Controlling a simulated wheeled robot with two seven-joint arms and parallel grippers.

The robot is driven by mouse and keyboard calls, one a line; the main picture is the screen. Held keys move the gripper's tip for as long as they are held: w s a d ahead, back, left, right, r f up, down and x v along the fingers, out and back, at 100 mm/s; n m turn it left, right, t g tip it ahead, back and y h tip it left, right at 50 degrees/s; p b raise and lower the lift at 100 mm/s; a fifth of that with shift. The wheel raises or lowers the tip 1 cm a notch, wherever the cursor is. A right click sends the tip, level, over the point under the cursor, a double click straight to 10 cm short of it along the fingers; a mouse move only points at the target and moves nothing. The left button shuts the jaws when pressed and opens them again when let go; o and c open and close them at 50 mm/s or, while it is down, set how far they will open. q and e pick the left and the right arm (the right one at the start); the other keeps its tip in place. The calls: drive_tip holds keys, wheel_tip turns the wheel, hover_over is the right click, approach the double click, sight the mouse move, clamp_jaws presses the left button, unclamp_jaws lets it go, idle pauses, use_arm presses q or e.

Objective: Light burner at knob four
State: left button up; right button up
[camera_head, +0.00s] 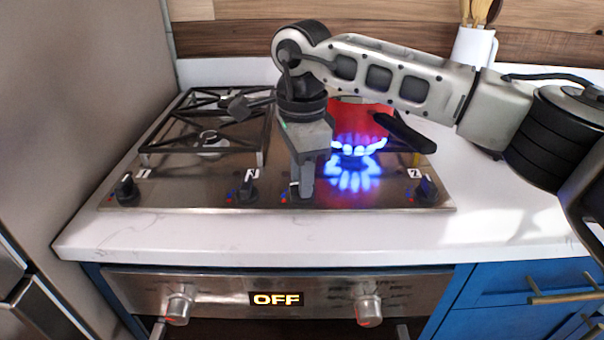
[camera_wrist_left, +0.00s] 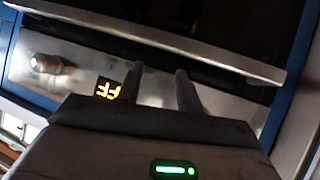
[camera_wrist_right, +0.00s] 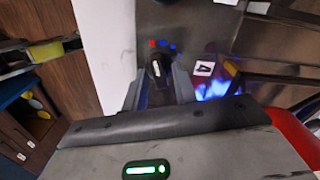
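The cooktop (camera_head: 225,190) has a row of black knobs along its front edge. Knob four (camera_wrist_right: 158,68) is black with a white line, and its "4" label (camera_wrist_right: 203,68) shows beside it in the right wrist view. My right gripper (camera_head: 302,190) reaches down to this knob, its fingers closed on the knob's two sides; it mostly hides the knob in the head view. A blue flame (camera_head: 355,150) burns under a red pot (camera_head: 355,120) behind it, on the right part of the cooktop. My left gripper (camera_wrist_left: 160,80) is open and empty before the oven panel.
Knob one (camera_head: 127,188), another knob (camera_head: 247,190) and the far right knob (camera_head: 426,190) stand along the same edge. The oven display (camera_head: 277,299) reads OFF, between two oven knobs. The white counter (camera_head: 500,215) is clear at the right.

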use_arm(q)
drive_tip(key=shift+s+f, duration=0.1)
drive_tip(key=shift+s, duration=0.05)
use_arm(e)
drive_tip(key=shift+o, duration=0.3)
drive_tip(key=shift+r, duration=0.3)
use_arm(q)
drive_tip(key=shift+a+p, duration=0.1)
drive_tip(key=shift+p, duration=0.3)
use_arm(e)
wheel_tip(320, 180, up, 15)
drive_tip(key=shift+r, duration=0.15)
